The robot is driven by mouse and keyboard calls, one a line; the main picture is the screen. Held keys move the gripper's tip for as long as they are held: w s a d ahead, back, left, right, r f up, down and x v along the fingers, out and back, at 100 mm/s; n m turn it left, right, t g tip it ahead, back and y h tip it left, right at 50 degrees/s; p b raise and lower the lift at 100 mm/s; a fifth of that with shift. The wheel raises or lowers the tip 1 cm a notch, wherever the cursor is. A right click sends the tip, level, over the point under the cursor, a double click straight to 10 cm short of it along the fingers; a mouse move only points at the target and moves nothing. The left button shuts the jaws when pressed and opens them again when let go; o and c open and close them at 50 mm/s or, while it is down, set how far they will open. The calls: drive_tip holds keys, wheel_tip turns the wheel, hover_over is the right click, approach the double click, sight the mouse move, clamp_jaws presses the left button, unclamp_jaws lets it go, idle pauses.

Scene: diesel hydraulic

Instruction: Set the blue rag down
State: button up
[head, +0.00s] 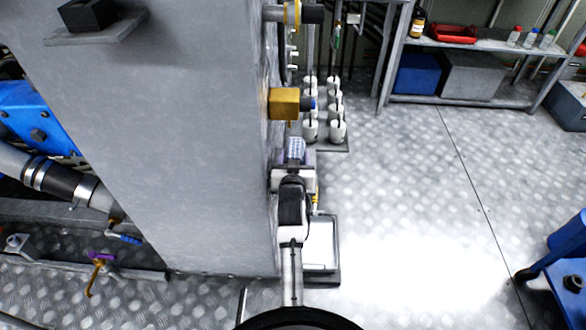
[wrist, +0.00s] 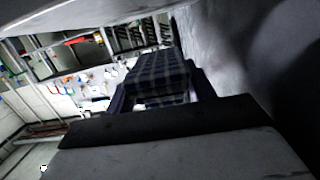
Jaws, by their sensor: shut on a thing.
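The blue rag (head: 295,148) is a small folded blue checked cloth. It shows in the head view just beyond the end of my arm, close to the right face of the big grey cabinet. My gripper (head: 294,163) is shut on it. In the wrist view the dark plaid rag (wrist: 158,72) sits between the two fingers and sticks out past their tips. The rag appears held in the air; I cannot tell whether it touches anything. The wrist housing hides the lower part of the wrist view.
The grey cabinet (head: 170,130) stands close on the left, with a brass-coloured fitting (head: 284,103) jutting out. A pale tray (head: 320,245) lies on the floor under my arm. Several white cylinders (head: 337,130) stand behind. A shelf (head: 470,45) is back right.

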wheel_tip(320, 180, down, 4)
drive_tip(key=shift+a+f, duration=0.2)
drive_tip(key=shift+f, duration=0.25)
drive_tip(key=o, duration=1)
drive_tip(key=shift+r, duration=0.1)
